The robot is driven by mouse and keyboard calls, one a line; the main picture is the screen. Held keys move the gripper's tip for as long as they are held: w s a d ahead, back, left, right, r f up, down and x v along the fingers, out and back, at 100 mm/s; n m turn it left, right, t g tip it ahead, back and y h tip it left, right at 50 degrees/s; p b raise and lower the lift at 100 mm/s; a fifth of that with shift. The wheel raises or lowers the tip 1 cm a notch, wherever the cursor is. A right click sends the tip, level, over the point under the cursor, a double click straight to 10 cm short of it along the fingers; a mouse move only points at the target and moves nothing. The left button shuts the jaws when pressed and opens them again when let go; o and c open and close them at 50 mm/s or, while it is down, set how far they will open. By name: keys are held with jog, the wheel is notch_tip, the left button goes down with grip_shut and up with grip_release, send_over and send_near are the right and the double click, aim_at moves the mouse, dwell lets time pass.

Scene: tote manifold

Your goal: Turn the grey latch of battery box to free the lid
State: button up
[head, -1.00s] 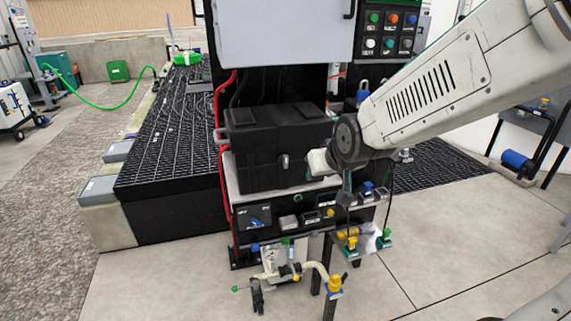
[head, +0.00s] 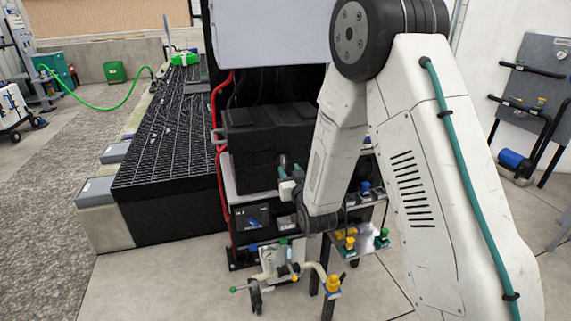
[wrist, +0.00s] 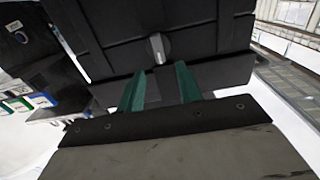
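The black battery box (head: 250,160) stands on a light shelf in the middle of the head view. Its grey latch (wrist: 157,48) shows in the wrist view on the box's front face, a small upright oval knob. My gripper (wrist: 160,84) has two green fingers, spread apart with nothing between them. The latch lies beyond the fingertips, roughly in line with the gap, apart from both. The lid (head: 268,116) sits on top of the box.
A red cable (head: 221,160) runs down left of the box. Below the shelf are a panel with a blue knob (head: 258,222) and pipework with a yellow fitting (head: 333,284). A grey cabinet (head: 270,32) hangs above. Open floor lies in front at left.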

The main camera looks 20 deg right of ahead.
aim_at(284, 161)
jog(key=w, duration=0.5)
jog(key=shift+w, duration=0.2)
grip_shut()
